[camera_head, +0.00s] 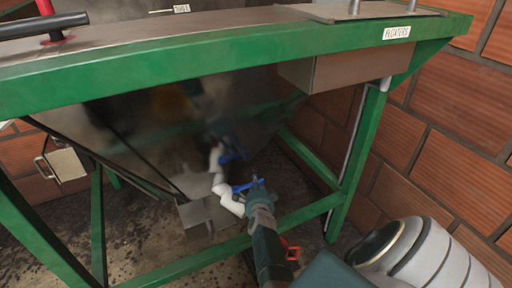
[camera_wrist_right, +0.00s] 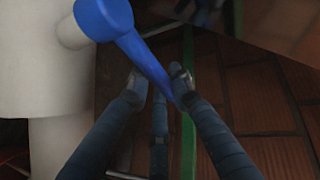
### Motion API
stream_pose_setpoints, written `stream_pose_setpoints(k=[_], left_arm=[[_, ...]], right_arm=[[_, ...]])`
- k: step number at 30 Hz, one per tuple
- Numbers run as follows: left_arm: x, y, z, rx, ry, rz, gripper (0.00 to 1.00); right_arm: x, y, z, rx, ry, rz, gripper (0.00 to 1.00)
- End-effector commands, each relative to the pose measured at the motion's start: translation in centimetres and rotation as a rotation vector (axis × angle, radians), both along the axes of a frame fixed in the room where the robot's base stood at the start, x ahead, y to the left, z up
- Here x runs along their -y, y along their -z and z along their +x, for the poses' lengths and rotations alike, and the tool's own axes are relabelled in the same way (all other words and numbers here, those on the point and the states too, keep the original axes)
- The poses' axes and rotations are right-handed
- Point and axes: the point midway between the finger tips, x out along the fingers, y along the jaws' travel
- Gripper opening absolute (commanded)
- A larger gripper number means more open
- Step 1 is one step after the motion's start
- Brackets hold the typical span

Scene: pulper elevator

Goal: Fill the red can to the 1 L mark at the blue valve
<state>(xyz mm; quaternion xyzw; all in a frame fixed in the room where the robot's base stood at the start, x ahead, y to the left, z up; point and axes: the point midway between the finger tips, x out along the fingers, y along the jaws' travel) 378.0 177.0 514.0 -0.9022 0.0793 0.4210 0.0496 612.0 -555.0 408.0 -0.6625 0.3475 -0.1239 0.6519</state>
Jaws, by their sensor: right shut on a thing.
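The blue valve (camera_head: 240,187) sits on a white pipe (camera_head: 222,184) below the dark hopper. In the right wrist view its blue lever (camera_wrist_right: 132,42) runs from the white pipe (camera_wrist_right: 52,75) down between my fingers. My right gripper (camera_head: 253,187) is at the valve in the head view. In the wrist view my right gripper (camera_wrist_right: 162,82) is shut on the lever's end. A small red piece (camera_head: 291,250) shows beside my right arm, mostly hidden; I cannot tell whether it is the red can. No water level or 1 L mark is visible. My left gripper is out of view.
A green frame (camera_head: 225,48) with legs stands around the hopper (camera_head: 150,125). A low green crossbar (camera_head: 190,262) runs across the front. A brick wall (camera_head: 460,90) closes off the right.

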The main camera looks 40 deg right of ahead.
Motion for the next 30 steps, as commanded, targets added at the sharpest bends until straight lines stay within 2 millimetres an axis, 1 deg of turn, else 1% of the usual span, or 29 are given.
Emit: stream_pose_setpoints(k=[1, 7, 8, 9, 20, 23, 26, 30], left_arm=[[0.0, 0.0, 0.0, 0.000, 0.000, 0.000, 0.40], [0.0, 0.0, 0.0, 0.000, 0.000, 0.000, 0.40], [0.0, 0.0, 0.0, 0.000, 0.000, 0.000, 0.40], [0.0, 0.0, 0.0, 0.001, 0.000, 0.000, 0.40], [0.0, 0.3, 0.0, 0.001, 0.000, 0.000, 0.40], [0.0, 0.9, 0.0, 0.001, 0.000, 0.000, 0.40], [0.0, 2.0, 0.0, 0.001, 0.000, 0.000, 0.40], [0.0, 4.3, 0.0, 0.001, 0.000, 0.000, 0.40]], right_arm=[[-0.1, 0.3, -0.1, -0.006, -0.001, 0.001, 0.00], [-0.1, 0.3, -0.1, -0.006, -0.001, 0.001, 0.00], [-0.1, 0.3, -0.1, -0.006, -0.002, 0.002, 0.23], [-0.1, 0.3, -0.1, -0.006, -0.002, 0.002, 0.30], [0.0, 0.2, 0.0, -0.003, -0.010, -0.002, 0.30], [0.3, 0.3, 0.2, -0.003, -0.037, -0.006, 0.30], [0.5, 0.5, 0.6, -0.004, -0.087, -0.010, 0.30], [0.7, 0.7, 1.4, -0.004, -0.179, -0.013, 0.30]])
